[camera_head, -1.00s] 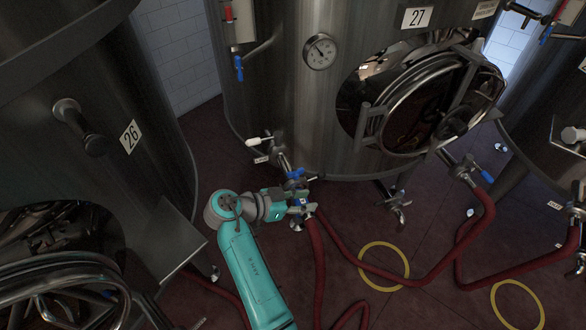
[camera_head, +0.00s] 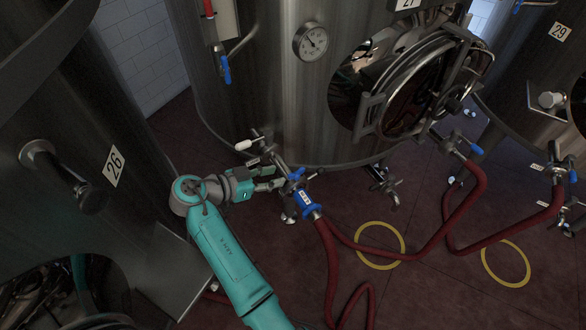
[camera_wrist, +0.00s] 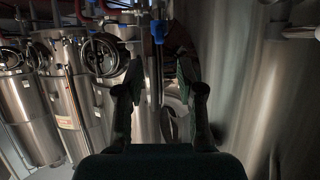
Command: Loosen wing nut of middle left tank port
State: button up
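The middle tank, number 27 (camera_head: 265,70), has a left port (camera_head: 277,160) low on its wall, with a valve and a white-tipped handle. A hose coupling with a blue labelled collar (camera_head: 304,201) hangs below this port, with a red hose (camera_head: 328,250) running down from it. The wing nut is too small to make out clearly. My gripper (camera_head: 277,179) is just left of the port fitting, pointing at it. In the wrist view my gripper (camera_wrist: 160,70) has its two fingers spread, with nothing clearly held between them.
Tank 26 (camera_head: 130,130) stands close on the left, with a protruding fitting (camera_head: 60,170). Other valves and red hoses (camera_head: 465,190) lie to the right. Yellow rings (camera_head: 379,246) mark the dark red floor. The round tank door (camera_head: 415,85) sticks out at the upper right.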

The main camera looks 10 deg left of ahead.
aim_at(296, 171)
jog(key=x, duration=0.8)
jog(key=shift+w+d+f, duration=0.1)
jog(key=shift+w+d, duration=0.1)
jog(key=shift+d, duration=0.1)
grip_shut()
